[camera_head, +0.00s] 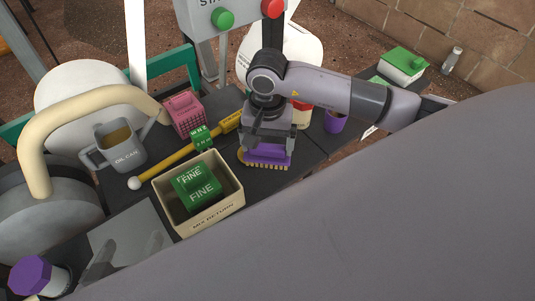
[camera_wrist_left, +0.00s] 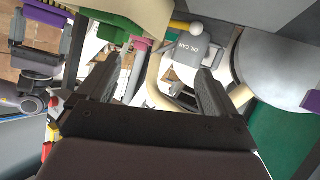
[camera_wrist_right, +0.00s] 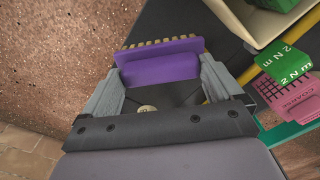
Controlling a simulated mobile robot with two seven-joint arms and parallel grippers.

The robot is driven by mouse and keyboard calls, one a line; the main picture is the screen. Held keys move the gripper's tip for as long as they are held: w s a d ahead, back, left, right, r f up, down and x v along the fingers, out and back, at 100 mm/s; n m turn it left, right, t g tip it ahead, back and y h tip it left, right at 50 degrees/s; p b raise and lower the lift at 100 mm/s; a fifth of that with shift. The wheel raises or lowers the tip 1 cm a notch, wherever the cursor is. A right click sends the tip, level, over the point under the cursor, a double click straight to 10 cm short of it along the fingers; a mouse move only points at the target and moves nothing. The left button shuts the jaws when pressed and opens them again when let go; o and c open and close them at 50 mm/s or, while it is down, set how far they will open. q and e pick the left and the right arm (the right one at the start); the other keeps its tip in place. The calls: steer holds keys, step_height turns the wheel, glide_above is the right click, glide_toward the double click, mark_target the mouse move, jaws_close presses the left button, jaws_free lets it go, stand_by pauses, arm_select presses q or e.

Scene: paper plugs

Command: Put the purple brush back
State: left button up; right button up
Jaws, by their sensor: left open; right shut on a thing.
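The purple brush (camera_head: 267,155) has a row of tan bristles along its lower edge in the head view. My right gripper (camera_wrist_right: 160,72) is shut on it, with one finger at each end of its purple body (camera_wrist_right: 158,66) in the right wrist view. The brush is at the dark table's far right part, right of the cream box; whether its bristles touch the table I cannot tell. My left gripper (camera_wrist_left: 160,75) is open with nothing between its fingers in the left wrist view.
A cream box (camera_head: 218,216) marked "MIX RETURN" holds green "FINE" blocks (camera_head: 196,187). A yellow rod (camera_head: 172,162), a pink basket (camera_head: 184,114) and a grey oil can (camera_head: 122,150) are near it. A purple-capped jar (camera_head: 32,275) stands at lower left.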

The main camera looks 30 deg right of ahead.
mark_target(267, 155)
step_height(267, 155, down, 4)
steer(key=shift+r+b, duration=0.1)
steer(key=shift+b, duration=0.45)
steer(key=shift+f, duration=0.2)
arm_select(q)
steer(key=shift+w+d+h, duration=0.25)
steer(key=shift+d+h, duration=0.05)
steer(key=shift+d, duration=0.15)
steer(key=shift+f, duration=0.1)
arm_select(e)
steer(key=shift+f+b, duration=0.3)
steer(key=shift+b, duration=0.05)
steer(key=o, duration=0.6)
arm_select(q)
steer(key=shift+d+f, duration=0.1)
steer(key=shift+d, duration=0.15)
